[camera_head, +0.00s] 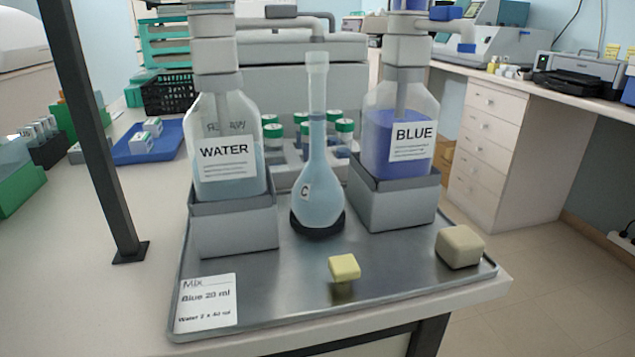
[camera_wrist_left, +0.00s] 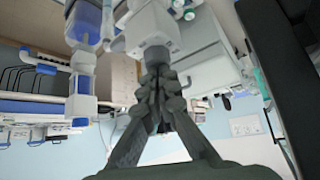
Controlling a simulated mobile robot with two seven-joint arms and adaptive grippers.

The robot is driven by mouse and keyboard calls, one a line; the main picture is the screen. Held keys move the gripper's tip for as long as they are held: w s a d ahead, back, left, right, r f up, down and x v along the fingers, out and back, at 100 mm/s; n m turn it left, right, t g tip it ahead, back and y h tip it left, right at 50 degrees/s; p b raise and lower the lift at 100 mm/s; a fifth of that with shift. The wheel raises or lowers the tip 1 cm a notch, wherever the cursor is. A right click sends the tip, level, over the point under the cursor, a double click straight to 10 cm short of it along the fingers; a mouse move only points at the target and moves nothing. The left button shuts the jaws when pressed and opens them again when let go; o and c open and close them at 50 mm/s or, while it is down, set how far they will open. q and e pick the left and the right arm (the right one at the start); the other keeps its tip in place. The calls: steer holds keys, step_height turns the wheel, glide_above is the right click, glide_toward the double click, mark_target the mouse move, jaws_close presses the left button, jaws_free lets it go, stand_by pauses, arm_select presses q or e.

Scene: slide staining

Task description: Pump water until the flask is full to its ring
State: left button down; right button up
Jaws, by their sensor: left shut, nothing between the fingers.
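The flask (camera_head: 316,190) stands upright on a dark round base in the middle of the steel tray. Pale blue liquid fills its bulb and seems to reach up into the neck near a faint ring (camera_head: 317,117); the exact level is hard to tell. The WATER bottle (camera_head: 235,182) stands left of it in a grey holder, partly full of pale liquid. Its pump (camera_head: 215,55) carries a spout toward the flask. In the left wrist view, my left gripper (camera_wrist_left: 155,68) is shut and empty, its fingertips at the white pump head (camera_wrist_left: 152,30), seemingly touching it. My right gripper is not seen.
The BLUE bottle (camera_head: 385,125) stands right of the flask in a grey holder. On the steel tray (camera_head: 300,300) are a yellow block (camera_head: 344,267), a beige block (camera_head: 459,246) and a mix card (camera_head: 207,303). A dark post (camera_head: 95,130) rises at left.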

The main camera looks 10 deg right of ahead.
arm_select(q)
steer(key=shift+f, duration=0.15)
step_height(320, 180, up, 3)
steer(key=p, duration=0.3)
steer(key=shift+r+p, duration=0.3)
steer(key=shift+r, duration=0.9)
steer(key=shift+r, duration=2.55)
